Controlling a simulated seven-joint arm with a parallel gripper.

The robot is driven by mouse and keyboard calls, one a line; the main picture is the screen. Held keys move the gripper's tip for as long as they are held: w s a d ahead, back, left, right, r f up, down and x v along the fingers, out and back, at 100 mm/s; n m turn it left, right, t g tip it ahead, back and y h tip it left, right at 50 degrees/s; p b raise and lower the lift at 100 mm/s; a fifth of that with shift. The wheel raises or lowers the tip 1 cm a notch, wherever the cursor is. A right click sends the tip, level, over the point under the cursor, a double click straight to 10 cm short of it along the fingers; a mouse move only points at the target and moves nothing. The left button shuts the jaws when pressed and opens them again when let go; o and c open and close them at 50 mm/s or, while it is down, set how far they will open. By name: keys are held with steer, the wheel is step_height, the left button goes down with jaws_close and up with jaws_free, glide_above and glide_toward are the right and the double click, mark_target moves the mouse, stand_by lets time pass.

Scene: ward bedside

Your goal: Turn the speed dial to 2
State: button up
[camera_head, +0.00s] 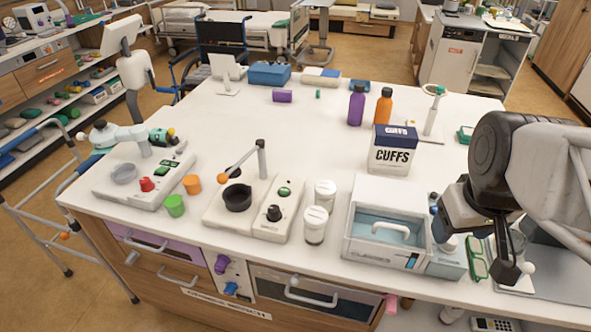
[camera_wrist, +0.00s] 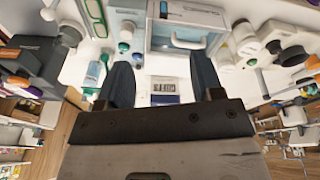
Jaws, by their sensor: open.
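A white device (camera_head: 228,212) stands on the table left of centre. It has a black bowl, an orange-tipped lever, a green button and a black dial (camera_head: 273,213) at its front right. A second white device (camera_head: 120,178) to its left carries a red knob (camera_head: 147,184). The dial's numbers are too small to read, so I cannot tell which control is the speed dial. My gripper (camera_head: 478,255) is at the right of the table, far from both devices. In the wrist view my gripper (camera_wrist: 162,82) is open, with nothing held between its fingers.
A white box with a clear front (camera_head: 385,222) and two white-lidded jars (camera_head: 320,210) stand between my gripper and the black-dial device. A CUFFS box (camera_head: 393,155), a purple bottle (camera_head: 356,106) and an orange bottle (camera_head: 383,107) stand behind. The table's middle is clear.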

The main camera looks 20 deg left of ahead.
steer(key=w+a+f+n, duration=0.1)
steer(key=w+a+n, duration=0.5)
steer(key=a+n, duration=0.1)
steer(key=n+g, duration=0.2)
steer(key=n, duration=2)
glide_above(274, 207)
steer(key=f, duration=0.7)
steer(key=d+f, duration=0.1)
steer(key=f, duration=0.3)
steer(key=shift+a+f, duration=0.25)
steer(key=shift+a, duration=0.15)
steer(key=shift+f, duration=0.15)
steer(key=shift+f, duration=3.75)
